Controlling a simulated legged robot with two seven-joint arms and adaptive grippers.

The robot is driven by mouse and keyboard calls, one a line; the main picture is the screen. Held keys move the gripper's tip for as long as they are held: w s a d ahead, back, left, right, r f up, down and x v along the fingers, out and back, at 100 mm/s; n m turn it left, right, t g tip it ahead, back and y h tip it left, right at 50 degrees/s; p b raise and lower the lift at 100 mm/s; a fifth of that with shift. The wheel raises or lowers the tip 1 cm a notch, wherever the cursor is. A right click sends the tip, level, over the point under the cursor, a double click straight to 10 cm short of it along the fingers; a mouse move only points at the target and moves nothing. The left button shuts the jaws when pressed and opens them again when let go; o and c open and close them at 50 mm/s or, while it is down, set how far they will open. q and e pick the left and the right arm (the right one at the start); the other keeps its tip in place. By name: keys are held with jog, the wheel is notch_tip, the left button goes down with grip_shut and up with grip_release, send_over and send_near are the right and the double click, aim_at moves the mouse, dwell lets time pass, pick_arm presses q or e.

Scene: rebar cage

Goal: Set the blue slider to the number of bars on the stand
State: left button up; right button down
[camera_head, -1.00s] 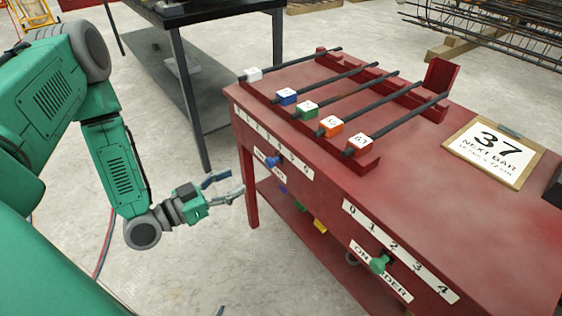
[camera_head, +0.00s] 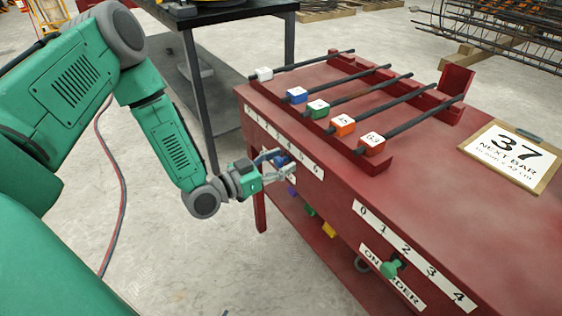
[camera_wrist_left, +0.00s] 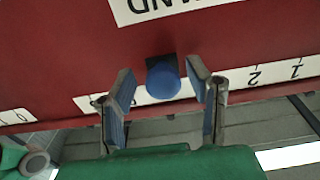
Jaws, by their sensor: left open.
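The blue slider (camera_head: 281,160) is a round knob on the red table's front face, under a white number strip (camera_head: 312,166). In the left wrist view the blue knob (camera_wrist_left: 163,80) sits between the two fingers of my left gripper (camera_wrist_left: 161,76), with a gap on each side. My left gripper (camera_head: 283,164) is open and partly covers the slider in the head view, so its exact number is hidden. The stand (camera_head: 375,163) on the table top holds several dark bars with white, blue, green, orange and red end blocks. My right gripper is not in view.
A green knob (camera_head: 391,269) sits under a second number strip (camera_head: 410,248), right of the blue one. A clipboard reading 37 NEXT BAR (camera_head: 513,154) lies on the red table (camera_head: 440,200). A dark table (camera_head: 240,28) stands behind. Floor left of the table is open.

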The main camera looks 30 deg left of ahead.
aim_at(301, 169)
pick_arm(q)
jog(key=shift+a+f, duration=0.1)
jog(key=shift+a, duration=0.2)
grip_shut()
jog(key=shift+a, duration=0.1)
jog(key=d, duration=0.1)
jog(key=s+d, duration=0.1)
jog(key=d, duration=0.1)
jog(key=s+d, duration=0.1)
jog(key=d, duration=0.1)
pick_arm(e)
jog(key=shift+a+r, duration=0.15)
pick_arm(q)
grip_release()
jog(key=v, duration=1.2)
jog(key=shift+a+f, duration=0.15)
